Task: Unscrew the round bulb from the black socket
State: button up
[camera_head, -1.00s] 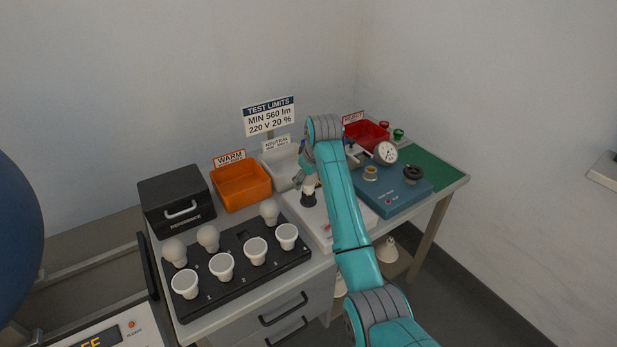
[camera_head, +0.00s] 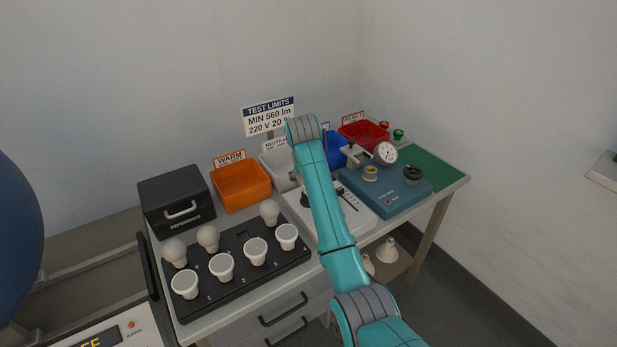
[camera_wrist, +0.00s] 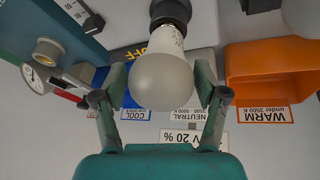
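In the wrist view the round white bulb (camera_wrist: 162,80) sits with its neck in the black socket (camera_wrist: 171,12). My gripper (camera_wrist: 162,86) has one finger on each side of the bulb's globe, very close to it. In the head view my arm covers my gripper and the bulb. Only a small dark part of the socket (camera_head: 305,198) shows at the arm's left edge.
An orange WARM bin (camera_head: 241,187), a NEUTRAL bin (camera_head: 274,172), a blue bin (camera_head: 337,151) and a red bin (camera_head: 365,134) stand behind. A black tray (camera_head: 240,281) with several bulbs is at left. A teal tester with a dial (camera_head: 386,153) stands at right.

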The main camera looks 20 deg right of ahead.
jog(key=c, duration=0.7)
jog(key=shift+d+n+y, duration=0.15)
jog(key=shift+n+y, duration=0.25)
jog(key=shift+n, duration=0.7)
jog(key=n+y, duration=0.2)
jog(key=n, duration=0.2)
jog(key=shift+s, duration=0.1)
jog(key=n+y, duration=0.1)
jog(key=n, duration=0.2)
jog(key=n+g+y, duration=0.1)
jog(key=n, duration=0.5)
jog(key=n+g+y, duration=0.1)
jog(key=n, duration=0.1)
jog(key=shift+s+g, duration=0.1)
jog(key=shift+g, duration=0.2)
jog(key=n+g, duration=0.1)
jog(key=n, duration=0.2)
jog(key=n+g, duration=0.1)
jog(key=n, duration=0.1)
jog(key=shift+f+n+y, duration=0.1)
jog(key=shift+n+y, duration=0.3)
jog(key=o, duration=1)
